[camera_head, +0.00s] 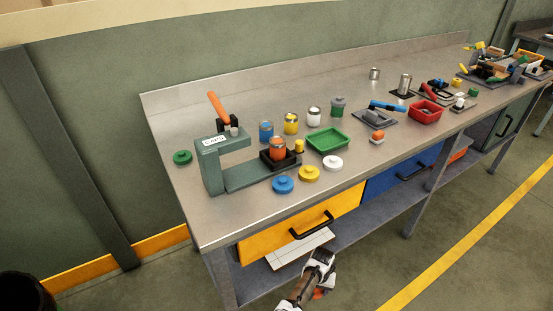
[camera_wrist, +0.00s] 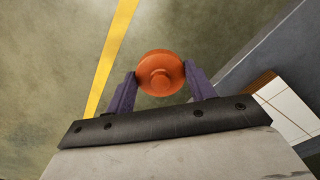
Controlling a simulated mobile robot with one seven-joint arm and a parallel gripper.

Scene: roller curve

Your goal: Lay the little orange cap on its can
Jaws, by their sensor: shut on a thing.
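The little orange cap (camera_wrist: 160,73) is round with a raised knob, held between the two dark fingers of my gripper (camera_wrist: 159,80) in the wrist view. In the head view my gripper (camera_head: 320,278) is low in front of the bench, below the yellow drawer, and a bit of the orange cap (camera_head: 318,294) shows beside it. The orange can (camera_head: 277,155) stands upright in a black holder (camera_head: 291,163) on the base of the green press (camera_head: 213,165). My gripper is well away from it.
Blue (camera_head: 283,184), yellow (camera_head: 309,173), white (camera_head: 332,163) and green (camera_head: 182,157) caps lie on the bench. Blue (camera_head: 266,132), yellow (camera_head: 291,124) and white (camera_head: 314,117) cans stand behind the holder. The press has an orange lever (camera_head: 217,107). A green tray (camera_head: 328,139) is right of it.

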